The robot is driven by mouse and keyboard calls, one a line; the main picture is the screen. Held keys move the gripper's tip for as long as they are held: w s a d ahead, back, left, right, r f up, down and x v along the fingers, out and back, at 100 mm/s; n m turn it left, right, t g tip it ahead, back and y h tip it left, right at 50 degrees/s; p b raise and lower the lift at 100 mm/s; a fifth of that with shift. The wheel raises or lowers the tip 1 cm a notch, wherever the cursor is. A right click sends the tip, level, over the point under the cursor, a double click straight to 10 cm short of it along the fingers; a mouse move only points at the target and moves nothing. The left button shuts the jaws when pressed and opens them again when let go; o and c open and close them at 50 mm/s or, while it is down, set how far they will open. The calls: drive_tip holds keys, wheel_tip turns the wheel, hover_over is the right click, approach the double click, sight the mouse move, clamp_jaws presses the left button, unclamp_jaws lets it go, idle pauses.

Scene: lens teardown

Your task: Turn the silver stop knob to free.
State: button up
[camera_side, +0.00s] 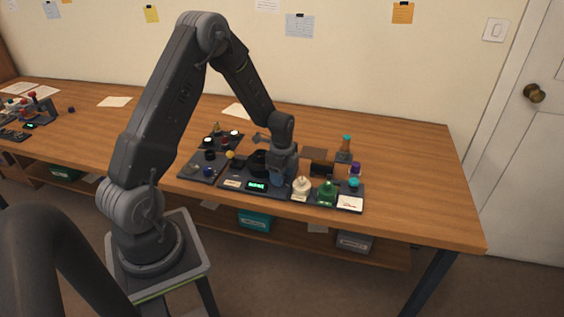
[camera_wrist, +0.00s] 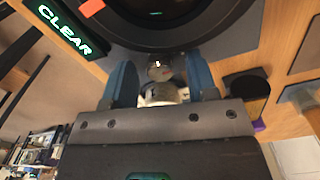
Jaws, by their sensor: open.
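In the wrist view a small silver knob (camera_wrist: 160,72) shows between the two blue-grey fingers of my gripper (camera_wrist: 161,82). The fingers stand apart, one on each side of the knob, and I cannot tell whether either touches it. A second pale, rounded part sits just below the knob in that view, close to the gripper body. Any marking of the knob's position is too small to read. In the side view my gripper (camera_side: 279,180) is low over the dark work panel, and the knob is hidden.
A lit green display (camera_wrist: 66,27) reads CLEAR in the wrist view. A large black round part (camera_wrist: 175,20) lies just beyond the fingers. The table's right end is clear.

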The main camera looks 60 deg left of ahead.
wheel_tip(320, 180, up, 13)
drive_tip(key=shift+r, duration=0.2)
idle(0.4)
drive_tip(key=s+d+r+n+t, duration=0.2)
drive_tip(key=s+d+r+n, duration=0.1)
drive_tip(key=d+r, duration=0.5)
drive_tip(key=s+d+r+n+t, duration=0.3)
drive_tip(key=s+d+r+n, duration=0.3)
drive_tip(key=s+d, duration=0.6)
drive_tip(key=s+n, duration=0.2)
drive_tip(key=s, duration=0.1)
drive_tip(key=shift+s+r+n+t, duration=0.2)
drive_tip(key=shift+n+t, duration=0.1)
drive_tip(key=shift+n, duration=0.1)
drive_tip(key=shift+o, duration=0.3)
drive_tip(key=shift+w, duration=0.1)
